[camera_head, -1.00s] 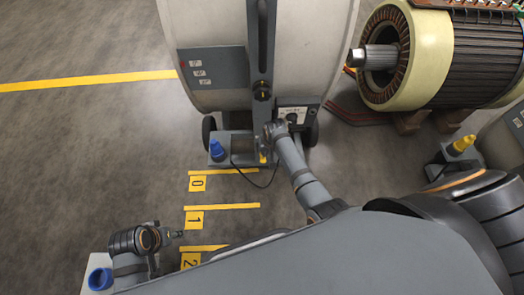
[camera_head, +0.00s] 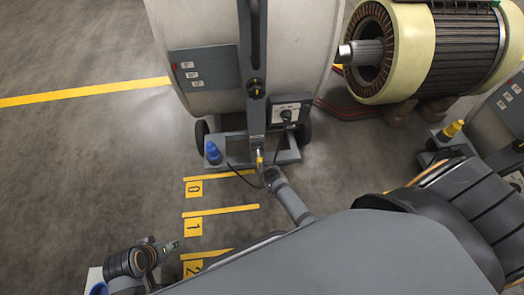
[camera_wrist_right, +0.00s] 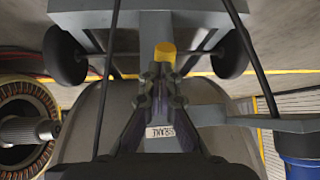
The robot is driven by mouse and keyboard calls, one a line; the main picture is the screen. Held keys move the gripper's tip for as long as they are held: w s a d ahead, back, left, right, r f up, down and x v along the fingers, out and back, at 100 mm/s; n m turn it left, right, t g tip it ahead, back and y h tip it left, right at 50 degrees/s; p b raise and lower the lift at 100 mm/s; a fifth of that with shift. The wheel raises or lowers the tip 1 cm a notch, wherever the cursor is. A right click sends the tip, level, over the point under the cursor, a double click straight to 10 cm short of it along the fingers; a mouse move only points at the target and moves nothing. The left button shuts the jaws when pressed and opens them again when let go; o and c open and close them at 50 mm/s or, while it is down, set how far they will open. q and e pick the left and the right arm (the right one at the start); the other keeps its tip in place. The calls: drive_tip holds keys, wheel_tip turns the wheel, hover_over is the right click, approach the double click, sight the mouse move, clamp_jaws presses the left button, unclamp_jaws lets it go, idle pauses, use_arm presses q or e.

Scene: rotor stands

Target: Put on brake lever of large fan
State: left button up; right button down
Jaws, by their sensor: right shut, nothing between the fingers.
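The large fan (camera_head: 215,100), a pale drum on a grey wheeled frame, stands at the top centre of the head view. Its brake lever (camera_head: 259,160) shows a small yellow end low on the frame; this yellow end (camera_wrist_right: 165,50) is clear in the right wrist view. My right gripper (camera_head: 264,171) is shut and empty, right beside the lever's end. In the wrist view its fingers (camera_wrist_right: 160,75) overlap the lever; contact cannot be told. A label reading BRAKE (camera_wrist_right: 160,132) shows between the fingers. My left gripper (camera_head: 168,246) is at the lower left, away from the fan.
A blue plug (camera_head: 213,153) sits on the fan's base, and a black cable (camera_head: 242,168) loops near my right gripper. A large motor (camera_head: 410,50) lies at the upper right. Yellow floor marks (camera_head: 220,211) run in front of the fan. The floor at left is clear.

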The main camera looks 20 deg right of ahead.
use_arm(q)
drive_tip(key=shift+d+f, duration=0.1)
drive_tip(key=shift+f, duration=0.25)
use_arm(e)
drive_tip(key=shift+f, duration=0.45)
use_arm(q)
drive_tip(key=shift+b, duration=0.3)
use_arm(e)
drive_tip(key=shift+s+f, duration=0.1)
